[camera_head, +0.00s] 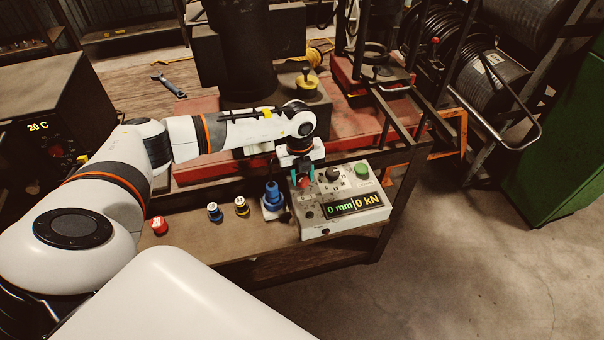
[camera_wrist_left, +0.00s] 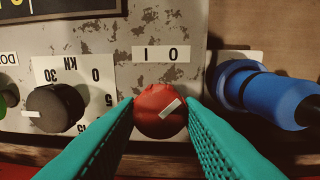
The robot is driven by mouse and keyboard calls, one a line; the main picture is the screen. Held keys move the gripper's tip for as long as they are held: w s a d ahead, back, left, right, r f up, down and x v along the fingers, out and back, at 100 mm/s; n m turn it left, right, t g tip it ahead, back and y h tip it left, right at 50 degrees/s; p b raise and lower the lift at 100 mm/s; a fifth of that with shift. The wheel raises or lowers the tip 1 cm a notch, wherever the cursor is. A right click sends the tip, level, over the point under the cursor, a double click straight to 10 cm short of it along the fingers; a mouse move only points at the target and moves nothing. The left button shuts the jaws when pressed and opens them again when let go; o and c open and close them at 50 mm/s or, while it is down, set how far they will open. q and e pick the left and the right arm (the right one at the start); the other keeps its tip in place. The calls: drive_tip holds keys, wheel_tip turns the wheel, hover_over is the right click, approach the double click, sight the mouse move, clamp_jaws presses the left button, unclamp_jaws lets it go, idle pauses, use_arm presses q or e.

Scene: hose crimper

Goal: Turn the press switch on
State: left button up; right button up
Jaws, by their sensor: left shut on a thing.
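The press control box (camera_head: 318,228) is a worn grey panel at the right end of the bench. Its display (camera_head: 352,205) is lit and reads 0 mm and 0 kN. The red rotary switch (camera_wrist_left: 158,110) sits below a label marked I and O in the left wrist view. Its white mark slants up and right, toward the O. My left gripper (camera_head: 304,181) is over the panel's left part. In the left wrist view its teal fingers (camera_wrist_left: 160,122) are shut on the red switch, one on each side. My right gripper is not in view.
A black kN dial (camera_wrist_left: 55,108) and a blue fitting (camera_wrist_left: 262,92) flank the switch closely. A green button (camera_head: 362,171) is on the panel. Several small knobs, including a red one (camera_head: 159,226), stand on the bench. A wrench (camera_head: 168,85) lies farther back.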

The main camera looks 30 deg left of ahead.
use_arm(q)
drive_tip(key=shift+w+f+m+b, duration=0.1)
drive_tip(key=shift+f+m+b, duration=0.1)
drive_tip(key=shift+m+b, duration=1.6)
drive_tip(key=m+b, duration=0.4)
drive_tip(key=m, duration=0.1)
drive_tip(key=m+b, duration=0.3)
drive_tip(key=m, duration=0.2)
drive_tip(key=shift+w+r+g+b, duration=0.1)
drive_tip(key=shift+g+b, duration=0.2)
drive_tip(key=shift+b, duration=0.05)
drive_tip(key=shift+r+m+b, duration=0.15)
drive_tip(key=shift+m+b, duration=1.1)
drive_tip(key=shift+m, duration=0.85)
drive_tip(key=o, duration=1)
